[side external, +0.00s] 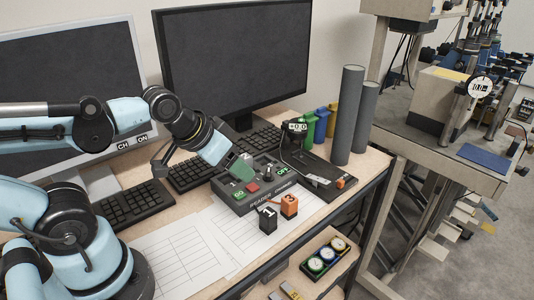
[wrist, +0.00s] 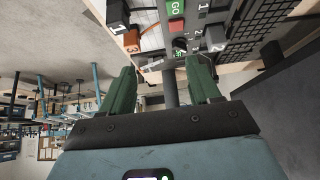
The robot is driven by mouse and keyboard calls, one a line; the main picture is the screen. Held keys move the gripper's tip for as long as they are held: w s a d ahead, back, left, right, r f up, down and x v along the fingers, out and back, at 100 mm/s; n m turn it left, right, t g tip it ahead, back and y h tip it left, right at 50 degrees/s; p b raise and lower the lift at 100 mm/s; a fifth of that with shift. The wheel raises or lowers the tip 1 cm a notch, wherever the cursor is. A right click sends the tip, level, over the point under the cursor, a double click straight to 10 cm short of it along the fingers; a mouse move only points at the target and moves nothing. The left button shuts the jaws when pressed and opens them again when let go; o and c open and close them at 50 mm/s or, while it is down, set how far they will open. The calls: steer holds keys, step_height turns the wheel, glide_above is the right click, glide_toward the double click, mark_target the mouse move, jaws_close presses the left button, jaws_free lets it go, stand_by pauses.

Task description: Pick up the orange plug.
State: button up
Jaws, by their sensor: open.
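The orange plug (side external: 289,205) is a small block with a dark top marked 3. It stands upright on the paper at the front edge of the desk, just right of a black block marked 1 (side external: 268,218). In the wrist view the orange plug (wrist: 131,42) shows at the upper left, beyond the left finger. My gripper (side external: 240,168) has green fingers and hangs above the control panel (side external: 240,203), behind and left of the plug. In the wrist view my gripper (wrist: 160,88) is open, with nothing between its fingers.
The control panel carries GO and OFF labels and a red button. A black device (side external: 318,178) lies to its right. Two tall grey cylinders (side external: 352,115) stand at the right edge of the desk. Monitors (side external: 235,55) and keyboards are behind. Paper sheets (side external: 180,255) lie flat in front.

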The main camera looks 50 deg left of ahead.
steer(key=g, duration=0.7)
glide_toward(290, 198)
steer(key=shift+m, duration=0.3)
step_height(290, 198, down, 11)
steer(key=shift+r, duration=0.15)
stand_by(0.4)
steer(key=shift+c, duration=0.3)
steer(key=c, duration=1)
